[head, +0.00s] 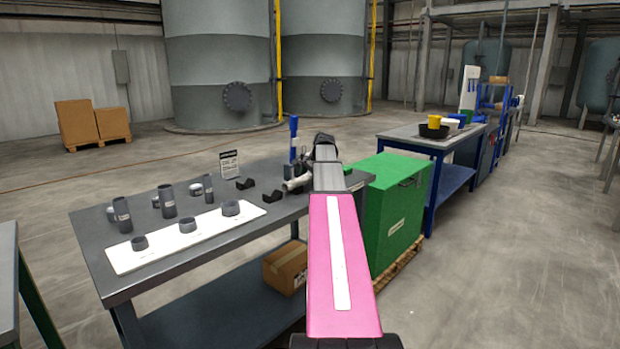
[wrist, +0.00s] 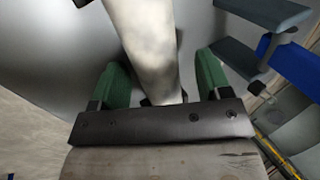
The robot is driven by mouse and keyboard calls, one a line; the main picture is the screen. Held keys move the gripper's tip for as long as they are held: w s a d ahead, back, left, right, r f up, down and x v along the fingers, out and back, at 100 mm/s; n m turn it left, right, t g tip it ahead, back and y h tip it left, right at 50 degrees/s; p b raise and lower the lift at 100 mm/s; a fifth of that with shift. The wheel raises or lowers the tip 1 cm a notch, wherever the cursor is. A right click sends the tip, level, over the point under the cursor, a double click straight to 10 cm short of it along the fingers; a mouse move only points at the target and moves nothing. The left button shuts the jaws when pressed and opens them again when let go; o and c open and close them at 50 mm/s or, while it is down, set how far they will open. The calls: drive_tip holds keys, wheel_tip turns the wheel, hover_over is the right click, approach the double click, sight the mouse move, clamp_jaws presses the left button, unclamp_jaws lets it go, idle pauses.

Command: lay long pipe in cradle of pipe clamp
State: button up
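In the wrist view a long pale grey pipe (wrist: 143,38) runs from the top edge down between the green fingers of my gripper (wrist: 163,80). The fingers are wide apart, with a gap showing between the pipe and the right finger; the pipe's lower end is hidden behind the gripper body. In the head view my arm hides most of the gripper, and a short pale stretch that looks like the pipe (head: 297,183) shows beside it. The pipe clamp's blue handle (head: 293,132) stands upright at the bench's back; grey jaw-like parts and blue (wrist: 295,66) show at the wrist view's right. The cradle is hard to make out.
The grey bench (head: 190,275) carries a white board (head: 160,247) with several grey rings, upright pipe pieces (head: 167,200), black blocks (head: 272,196) and a small sign (head: 229,164). A green cabinet (head: 395,200) stands close on the right.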

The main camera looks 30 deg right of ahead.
drive_tip(key=v, duration=1)
drive_tip(key=shift+r, duration=0.35)
drive_tip(key=shift+s+d, duration=0.1)
drive_tip(key=shift+d, duration=0.05)
drive_tip(key=shift+s, duration=0.1)
